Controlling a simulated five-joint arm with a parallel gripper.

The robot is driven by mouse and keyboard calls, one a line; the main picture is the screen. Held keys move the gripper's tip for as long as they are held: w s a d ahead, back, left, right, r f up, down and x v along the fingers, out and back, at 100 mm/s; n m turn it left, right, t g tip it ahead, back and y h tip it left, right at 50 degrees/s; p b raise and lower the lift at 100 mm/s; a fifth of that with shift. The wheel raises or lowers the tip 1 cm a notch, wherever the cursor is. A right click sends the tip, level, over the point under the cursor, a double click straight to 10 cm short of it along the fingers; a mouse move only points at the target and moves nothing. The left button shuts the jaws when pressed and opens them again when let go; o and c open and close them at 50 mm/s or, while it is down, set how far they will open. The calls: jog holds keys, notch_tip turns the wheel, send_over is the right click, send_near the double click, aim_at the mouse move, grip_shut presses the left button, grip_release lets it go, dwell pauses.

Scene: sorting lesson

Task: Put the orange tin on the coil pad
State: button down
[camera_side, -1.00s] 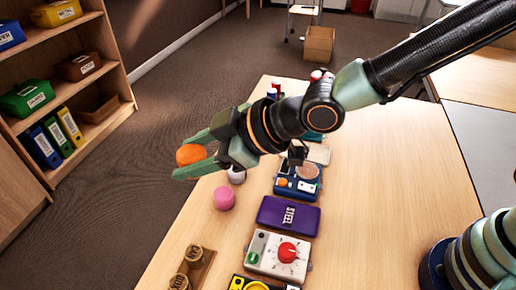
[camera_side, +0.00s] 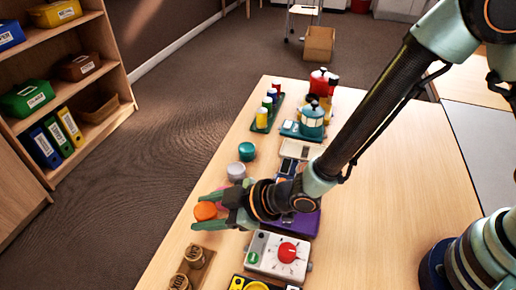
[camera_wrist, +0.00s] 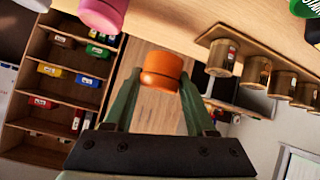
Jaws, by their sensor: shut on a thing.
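The orange tin (camera_side: 205,211) is a short round tin held between the green fingers of my gripper (camera_side: 209,213). My gripper is shut on it, near the table's left edge in the side view. In the wrist view the orange tin (camera_wrist: 161,71) sits between the two fingertips (camera_wrist: 157,84). I cannot make out the coil pad for sure. A blue device (camera_side: 288,167) lies partly behind my arm, and its round disc is hidden now.
A pink tin (camera_wrist: 103,12) is close by. A wooden rack (camera_side: 207,257) and a white box with a red dial (camera_side: 288,252) are in front. A purple case (camera_side: 304,224) is partly covered by my arm.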

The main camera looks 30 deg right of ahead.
aim_at(212, 234)
jog(key=shift+f, duration=2.15)
jog(key=shift+f, duration=0.2)
jog(key=shift+c, duration=1.1)
grip_release()
jog(key=shift+s, duration=0.1)
